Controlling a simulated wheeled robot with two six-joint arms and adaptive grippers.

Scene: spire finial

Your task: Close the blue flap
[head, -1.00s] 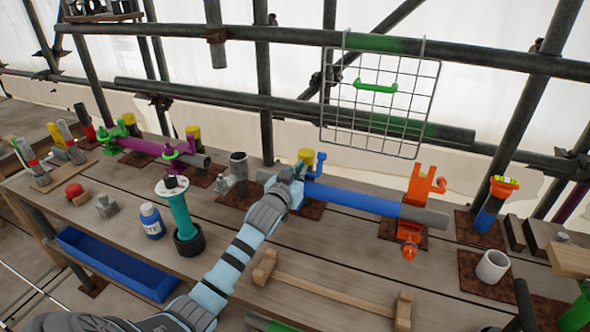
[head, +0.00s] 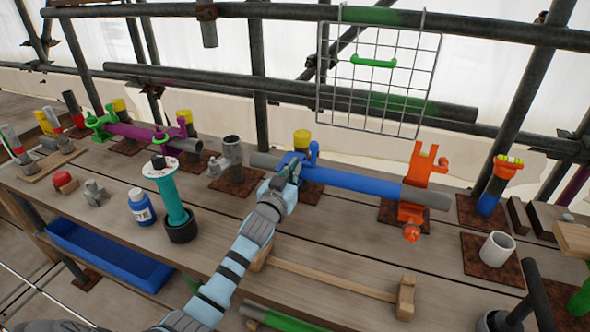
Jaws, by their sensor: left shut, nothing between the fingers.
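In the head view a grey tube with a blue band (head: 350,182) lies along the middle of the plank bench. At the band's left end is a blue clamp with an upright blue piece (head: 313,153), which looks like the flap; my gripper partly hides the clamp. My left gripper (head: 291,173) is shut and empty, right at the front of this blue clamp. I cannot tell whether it touches. At the tube's right end an orange clamp (head: 416,190) has its flap standing up. My right gripper is not in view.
A teal post (head: 170,200), a blue-labelled bottle (head: 141,206) and a blue tray (head: 105,258) are to the left. A white cup (head: 496,250) is at the right. A wire grid (head: 378,80) hangs behind. A wooden bar (head: 330,280) lies in front.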

